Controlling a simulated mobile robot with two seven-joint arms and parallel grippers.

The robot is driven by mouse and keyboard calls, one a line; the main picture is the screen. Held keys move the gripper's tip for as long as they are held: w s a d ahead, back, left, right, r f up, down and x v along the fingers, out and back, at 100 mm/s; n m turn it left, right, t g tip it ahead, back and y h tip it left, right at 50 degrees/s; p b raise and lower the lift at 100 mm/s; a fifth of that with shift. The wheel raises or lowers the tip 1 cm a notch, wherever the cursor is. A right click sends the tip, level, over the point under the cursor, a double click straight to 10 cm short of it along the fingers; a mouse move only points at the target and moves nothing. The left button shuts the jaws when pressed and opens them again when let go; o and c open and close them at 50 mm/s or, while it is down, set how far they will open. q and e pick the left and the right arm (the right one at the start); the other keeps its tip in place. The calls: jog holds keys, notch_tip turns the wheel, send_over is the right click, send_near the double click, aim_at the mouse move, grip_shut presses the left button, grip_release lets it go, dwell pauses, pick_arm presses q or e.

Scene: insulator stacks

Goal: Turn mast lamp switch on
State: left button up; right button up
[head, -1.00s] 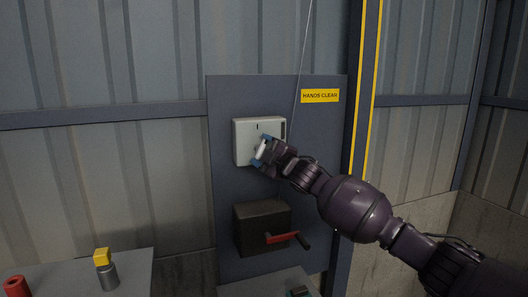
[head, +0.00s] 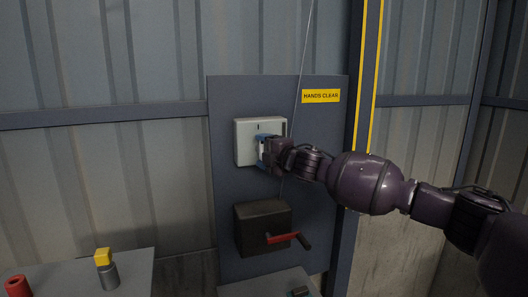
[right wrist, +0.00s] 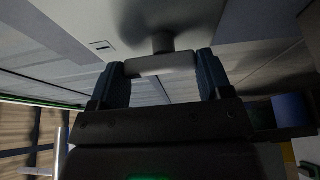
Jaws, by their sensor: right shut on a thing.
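The mast lamp switch is a pale grey box (head: 246,152) on the dark panel in the head view, with a small dark mark near its top. My right gripper (head: 263,152) is at the front of this box and partly covers it. In the right wrist view, my right gripper (right wrist: 163,75) has its two blue fingers on either end of a light grey handle (right wrist: 163,64). The handle sits on a short round stem (right wrist: 163,42) that comes out of the box face. My left gripper is not in view.
A yellow HANDS CLEAR sign (head: 320,96) is at the panel's upper right. A thin cable (head: 303,55) hangs in front of the panel. A grey table (head: 135,275) stands at lower left.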

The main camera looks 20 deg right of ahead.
jog(key=o, duration=0.9)
jog(key=b+v, duration=0.2)
jog(key=v, duration=0.8)
jog(key=shift+s+d, duration=0.15)
jog(key=shift+s, duration=0.25)
